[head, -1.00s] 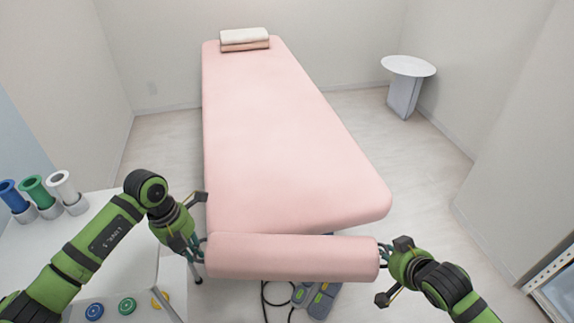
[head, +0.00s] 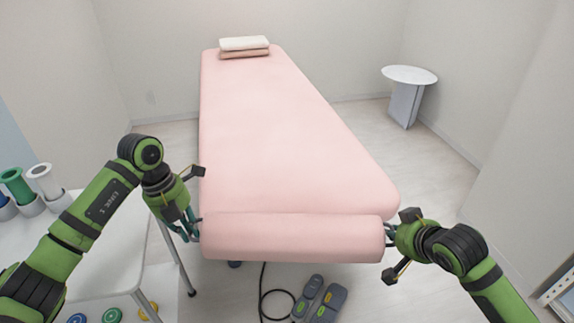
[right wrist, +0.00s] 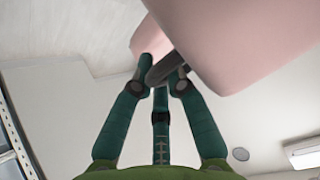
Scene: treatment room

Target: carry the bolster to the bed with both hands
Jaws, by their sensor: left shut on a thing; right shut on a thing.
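The pink bolster (head: 293,240) is held level across the near end of the pink bed (head: 275,130). In the head view it overlaps the bed's near edge; I cannot tell whether they touch. My left gripper (head: 194,229) is shut at the bolster's left end, its hold partly hidden. My right gripper (head: 391,240) is shut at the right end. In the right wrist view the right gripper's fingers (right wrist: 160,80) close around a dark loop handle (right wrist: 165,67) on the bolster's end (right wrist: 240,35).
Folded towels (head: 244,47) lie at the bed's far end. A white table (head: 105,255) with rolls in holders (head: 42,180) stands at left, close to my left arm. A foot pedal (head: 320,300) with a cable lies on the floor below. A round side table (head: 408,85) stands back right.

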